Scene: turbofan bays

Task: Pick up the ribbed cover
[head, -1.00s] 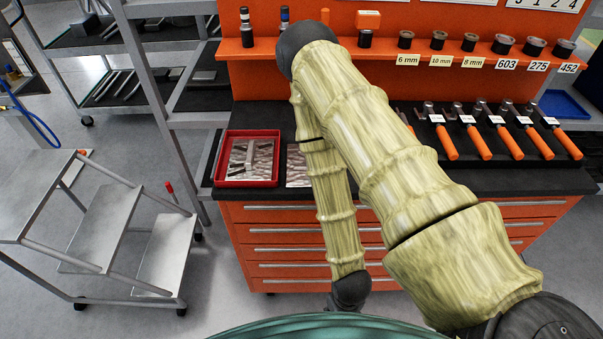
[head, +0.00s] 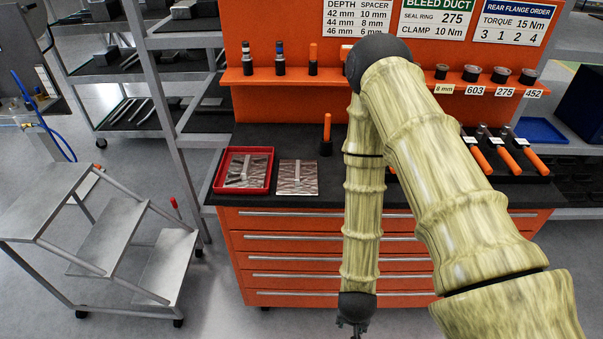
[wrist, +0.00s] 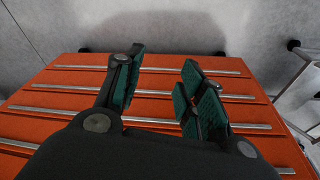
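No part is plainly identifiable as the ribbed cover. Two silver, wavy-patterned metal plates with raised strips lie on the dark bench top: one plate (head: 258,165) inside a red tray (head: 218,185), another plate (head: 306,179) just right of it. I cannot tell whether either is the cover. My gripper (head: 352,328) hangs low in front of the orange drawers, below the bench top and well away from both plates. In the wrist view my gripper (wrist: 163,62) has its green-padded fingers apart, with only drawer fronts visible between them. My arm hides part of the bench's right side.
The orange drawer cabinet (head: 300,226) stands ahead. Its shelf (head: 290,82) holds several small parts. An upright orange-handled tool (head: 327,135) stands behind the plates, and more handled tools (head: 508,158) lie right.

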